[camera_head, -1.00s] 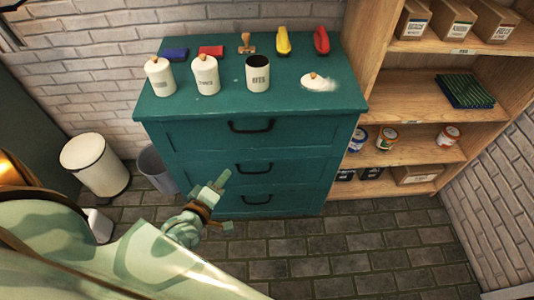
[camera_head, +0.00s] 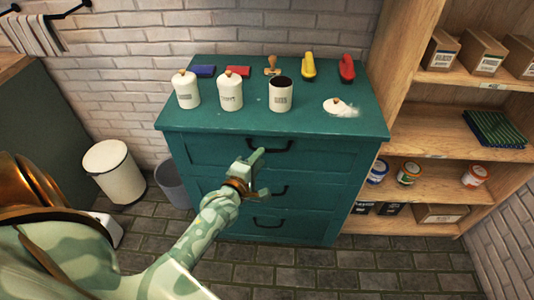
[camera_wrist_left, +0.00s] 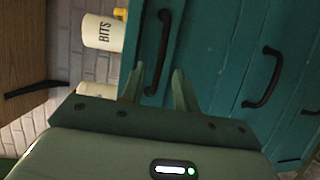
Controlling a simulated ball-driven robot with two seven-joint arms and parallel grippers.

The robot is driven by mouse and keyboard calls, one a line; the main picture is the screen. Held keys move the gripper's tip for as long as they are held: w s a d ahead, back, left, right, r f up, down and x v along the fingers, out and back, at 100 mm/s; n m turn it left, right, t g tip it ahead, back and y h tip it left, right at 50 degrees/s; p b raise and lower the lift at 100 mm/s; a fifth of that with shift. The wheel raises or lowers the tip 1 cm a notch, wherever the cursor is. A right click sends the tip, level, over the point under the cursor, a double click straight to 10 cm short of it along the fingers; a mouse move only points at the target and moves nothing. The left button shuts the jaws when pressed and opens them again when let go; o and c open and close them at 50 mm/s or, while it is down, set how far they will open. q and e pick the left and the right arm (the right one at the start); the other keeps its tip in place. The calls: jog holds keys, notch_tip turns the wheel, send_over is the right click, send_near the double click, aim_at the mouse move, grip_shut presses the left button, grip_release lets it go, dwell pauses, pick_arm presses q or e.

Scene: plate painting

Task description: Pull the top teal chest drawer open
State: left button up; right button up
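The teal chest (camera_head: 372,130) has three drawers with dark bow handles. The top drawer (camera_head: 205,150) sits flush in the chest front, shut. Its handle (camera_head: 284,147) is partly behind a finger of my left gripper (camera_head: 260,174) in the head view. In the left wrist view, my left gripper (camera_wrist_left: 157,82) is open with two fingers apart. The top drawer's handle (camera_wrist_left: 164,40) shows beyond and between them, and I cannot tell whether they touch it. My right gripper is not in view.
White lidded jars (camera_head: 230,93), an open canister (camera_head: 281,95) and staplers (camera_head: 308,66) stand on the chest top. A wooden shelf (camera_head: 440,155) stands at the right. A white bin (camera_head: 115,175) and a grey bucket (camera_head: 172,185) stand at the left. The floor in front is clear.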

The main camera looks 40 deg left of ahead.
pick_arm(q)
jog(key=w, duration=0.3)
jog(key=w+b, duration=0.1)
jog(key=shift+w+a+f, duration=0.25)
jog(key=shift+w+a, duration=0.15)
grip_shut()
